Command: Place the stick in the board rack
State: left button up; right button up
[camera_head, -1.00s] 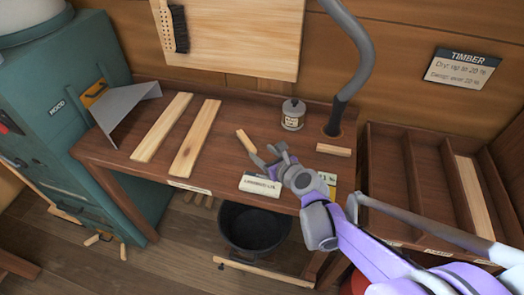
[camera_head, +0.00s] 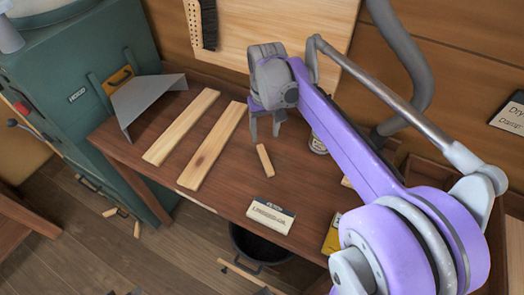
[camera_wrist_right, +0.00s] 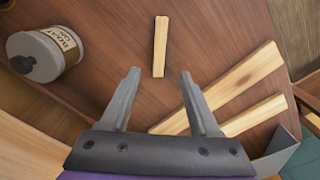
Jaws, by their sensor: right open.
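A short light-wood stick (camera_head: 265,160) lies on the brown workbench (camera_head: 225,205), right of two longer boards. It also shows in the right wrist view (camera_wrist_right: 160,45), ahead of and between the fingertips. My right gripper (camera_head: 264,130) is open and empty above the bench, its fingers pointing down just behind the stick, apart from it. Its two open fingers show in the wrist view (camera_wrist_right: 160,75). The board rack is mostly hidden behind my right arm; a pale board (camera_head: 514,245) shows at the far right edge. My left gripper is not in view.
Two pale boards (camera_head: 182,127) and a grey angled metal sheet (camera_head: 145,98) lie on the bench's left part. A labelled can (camera_wrist_right: 45,55) stands near the gripper. A small label sign (camera_head: 270,216) is at the front edge. A black bucket (camera_head: 258,245) stands below.

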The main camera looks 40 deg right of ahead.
send_over(265, 158)
notch_tip(265, 158, down, 4)
jog(key=shift+f, duration=0.25)
jog(key=shift+f+b, duration=0.35)
jog(key=shift+f, duration=2.65)
grip_shut()
